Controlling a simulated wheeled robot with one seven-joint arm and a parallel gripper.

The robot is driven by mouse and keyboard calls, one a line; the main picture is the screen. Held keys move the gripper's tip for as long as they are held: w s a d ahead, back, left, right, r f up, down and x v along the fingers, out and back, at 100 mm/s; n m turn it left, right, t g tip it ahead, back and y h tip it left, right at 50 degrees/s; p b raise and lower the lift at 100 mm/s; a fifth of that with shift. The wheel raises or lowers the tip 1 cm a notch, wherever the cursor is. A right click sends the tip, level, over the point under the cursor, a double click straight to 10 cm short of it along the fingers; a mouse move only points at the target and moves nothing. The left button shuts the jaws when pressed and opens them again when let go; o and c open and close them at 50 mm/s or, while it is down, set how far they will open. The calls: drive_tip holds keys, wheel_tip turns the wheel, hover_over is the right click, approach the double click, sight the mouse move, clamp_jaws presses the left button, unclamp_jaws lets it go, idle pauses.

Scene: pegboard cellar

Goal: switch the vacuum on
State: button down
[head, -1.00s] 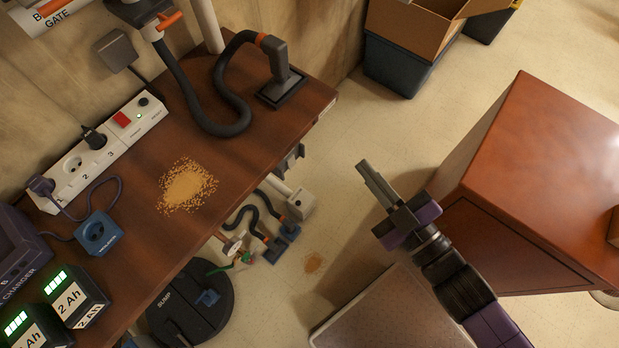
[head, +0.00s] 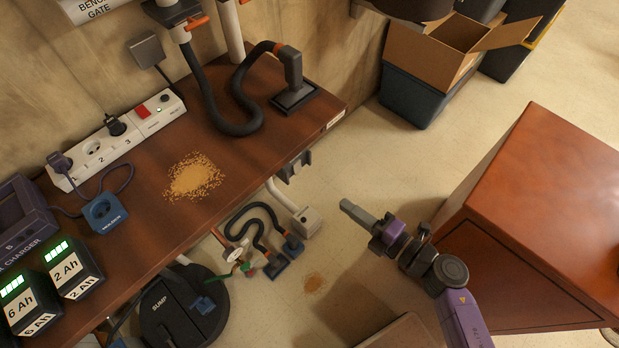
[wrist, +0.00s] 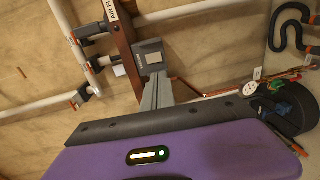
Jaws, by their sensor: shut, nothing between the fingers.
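No vacuum body is plain to me. A dark hose (head: 215,118) runs from a wall pipe down to a flat nozzle (head: 294,98) on the bench. A white power strip (head: 118,142) with a red switch (head: 143,111) and a small green light lies along the wall. A small dark grey box (head: 293,166) hangs under the bench's right edge; what seems the same box (wrist: 150,57), with a paler square face, shows in the wrist view. My gripper (head: 345,206) is shut and empty, right of the bench over the floor. Its fingers (wrist: 157,92) overlap the box's lower side in the wrist view; contact cannot be told.
The brown bench (head: 150,215) carries sawdust (head: 195,177), battery packs (head: 75,270) and a blue socket (head: 104,213). Below it are a pale pipe with a grey fitting (head: 306,222) and a black sump lid (head: 180,315). A reddish cabinet (head: 545,205) stands right; floor between is open.

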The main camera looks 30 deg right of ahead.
sight(299, 171)
drive_tip(key=x, duration=1.4)
drive_tip(key=shift+p, duration=0.4)
drive_tip(key=shift+w+a, duration=0.1)
drive_tip(key=shift+w, duration=0.1)
